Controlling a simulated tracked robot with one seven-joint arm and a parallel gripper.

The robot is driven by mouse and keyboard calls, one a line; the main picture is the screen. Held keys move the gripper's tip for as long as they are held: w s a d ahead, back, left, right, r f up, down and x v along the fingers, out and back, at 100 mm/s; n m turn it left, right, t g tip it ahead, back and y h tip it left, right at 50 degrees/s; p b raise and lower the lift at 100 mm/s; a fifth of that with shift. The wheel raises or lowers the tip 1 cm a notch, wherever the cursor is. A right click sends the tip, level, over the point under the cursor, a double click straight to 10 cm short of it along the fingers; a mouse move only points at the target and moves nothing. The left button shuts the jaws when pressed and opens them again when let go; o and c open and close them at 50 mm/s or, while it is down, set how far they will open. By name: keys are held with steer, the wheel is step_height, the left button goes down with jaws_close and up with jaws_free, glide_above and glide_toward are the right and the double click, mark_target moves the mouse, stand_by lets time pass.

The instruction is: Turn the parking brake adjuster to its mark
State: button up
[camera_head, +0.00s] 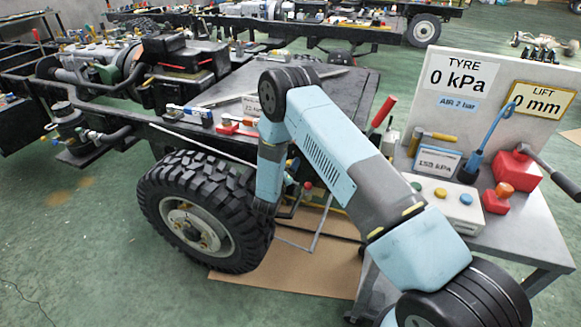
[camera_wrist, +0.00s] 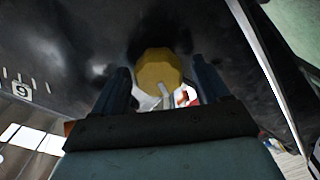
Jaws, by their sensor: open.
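In the wrist view a gold many-sided knob (camera_wrist: 158,66), which looks like the adjuster, sits on a dark surface. A pale bar shows at its lower edge. My gripper (camera_wrist: 163,78) is open, with one dark blue finger on each side of the knob. Gaps show at both sides in this view; I cannot tell how deep the fingers reach. White tick marks and a small plate reading 9 (camera_wrist: 22,90) are at the left. The target mark cannot be made out. In the head view my forearm reaches down beside the wheel (camera_head: 196,222); the gripper and adjuster are hidden there.
The truck chassis (camera_head: 345,88) is above and behind the wheel. A cardboard sheet (camera_head: 285,280) lies on the floor below. The green floor at left is clear.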

steer(key=shift+w+d, duration=0.15)
steer(key=shift+w, duration=0.3)
steer(key=c, duration=0.8)
steer(key=shift+d, duration=0.3)
steer(key=shift+c, duration=0.8)
steer(key=shift+a, duration=0.15)
steer(key=shift+c, duration=0.2)
steer(key=shift+a, duration=0.2)
steer(key=shift+a+r, duration=0.2)
